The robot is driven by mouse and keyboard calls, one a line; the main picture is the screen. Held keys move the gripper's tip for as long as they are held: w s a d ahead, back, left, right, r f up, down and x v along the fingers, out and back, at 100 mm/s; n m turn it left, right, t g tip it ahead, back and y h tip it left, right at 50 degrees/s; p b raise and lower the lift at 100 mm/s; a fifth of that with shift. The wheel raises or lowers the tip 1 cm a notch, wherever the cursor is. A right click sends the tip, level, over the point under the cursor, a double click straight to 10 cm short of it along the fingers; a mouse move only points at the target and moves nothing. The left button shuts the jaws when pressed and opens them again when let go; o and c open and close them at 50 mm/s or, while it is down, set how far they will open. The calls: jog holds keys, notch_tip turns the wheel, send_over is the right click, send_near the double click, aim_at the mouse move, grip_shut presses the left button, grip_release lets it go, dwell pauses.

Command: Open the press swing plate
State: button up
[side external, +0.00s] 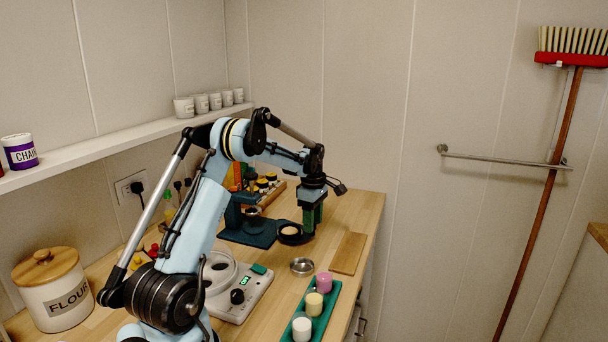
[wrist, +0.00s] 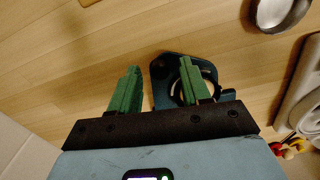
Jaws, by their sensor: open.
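The press (side external: 244,213) is dark teal and stands on the counter behind my arm. My gripper (side external: 309,232) has green fingers and points down beside the plate's right side. In the wrist view my gripper (wrist: 160,66) is open, with a wide gap between its fingers. A dark teal part of the press (wrist: 160,92) shows in that gap, and its ring lies behind the right finger, partly hidden. I cannot tell whether a finger touches it.
A white device with a knob (side external: 255,294) and a flour jar (side external: 53,296) stand left. A rack of jars is behind the press.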

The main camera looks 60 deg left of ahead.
notch_tip(320, 180, up, 12)
dwell(0.5)
jog(key=d+r+m+t+y, duration=0.1)
jog(key=d+r+m+t, duration=0.25)
jog(key=d+m, duration=1.2)
jog(key=s+d+f+m+t, duration=0.1)
jog(key=s+d+m, duration=0.2)
jog(key=d, duration=0.3)
jog(key=s+d+f+m+t, duration=0.1)
jog(key=s+d+f+m, duration=0.1)
jog(key=d, duration=0.4)
jog(key=s+d+f+m+t+h, duration=0.1)
jog(key=s+d+f+m, duration=0.1)
jog(key=s+d+m, duration=0.2)
jog(key=shift+s+d+m+t, duration=0.2)
jog(key=shift+d+m+t, duration=0.2)
jog(key=shift+d, duration=0.7)
